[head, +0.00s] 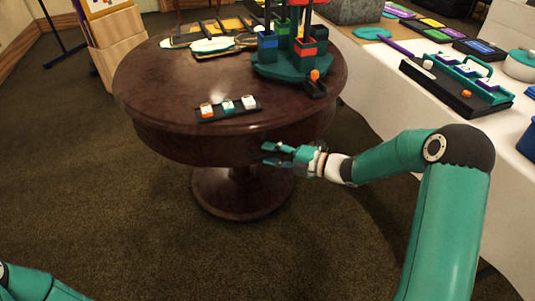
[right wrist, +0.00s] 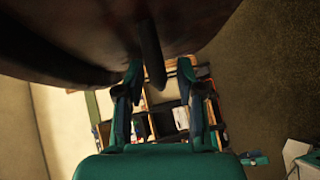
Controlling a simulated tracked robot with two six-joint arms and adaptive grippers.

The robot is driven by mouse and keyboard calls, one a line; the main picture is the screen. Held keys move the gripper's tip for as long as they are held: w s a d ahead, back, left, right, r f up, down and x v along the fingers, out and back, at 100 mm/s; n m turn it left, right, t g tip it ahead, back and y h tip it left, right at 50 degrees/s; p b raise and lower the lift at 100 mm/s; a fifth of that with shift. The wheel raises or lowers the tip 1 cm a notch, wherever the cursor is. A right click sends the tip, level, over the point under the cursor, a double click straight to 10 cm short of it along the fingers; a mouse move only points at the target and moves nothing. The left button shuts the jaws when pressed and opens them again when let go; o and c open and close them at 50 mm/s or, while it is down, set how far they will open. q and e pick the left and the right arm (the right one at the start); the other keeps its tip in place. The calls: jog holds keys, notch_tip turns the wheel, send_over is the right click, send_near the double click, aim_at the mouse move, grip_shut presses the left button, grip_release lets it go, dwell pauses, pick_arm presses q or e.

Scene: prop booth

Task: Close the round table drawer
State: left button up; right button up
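The round table (head: 150,92) is dark polished wood on a thick pedestal, in the middle of the head view. I cannot make out the drawer's outline in its curved side (head: 200,150), so I cannot tell how far it stands out. My right gripper (head: 268,154) is at the table's front right side, below the top's edge. In the right wrist view its fingers (right wrist: 158,68) are apart, with a dark handle-like bar (right wrist: 151,50) hanging between them. I cannot tell whether they touch it. Only part of my left arm shows at the lower left; its gripper is out of view.
On the table are a teal stand with coloured cups (head: 285,62), a strip with small blocks (head: 228,110) and flat trays (head: 212,46). A white-clothed table (head: 450,130) with props stands at the right. Carpet is clear at the front left.

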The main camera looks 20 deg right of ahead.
jog(key=v, duration=1.1)
jog(key=shift+s+d+f, duration=0.1)
jog(key=shift+f, duration=0.05)
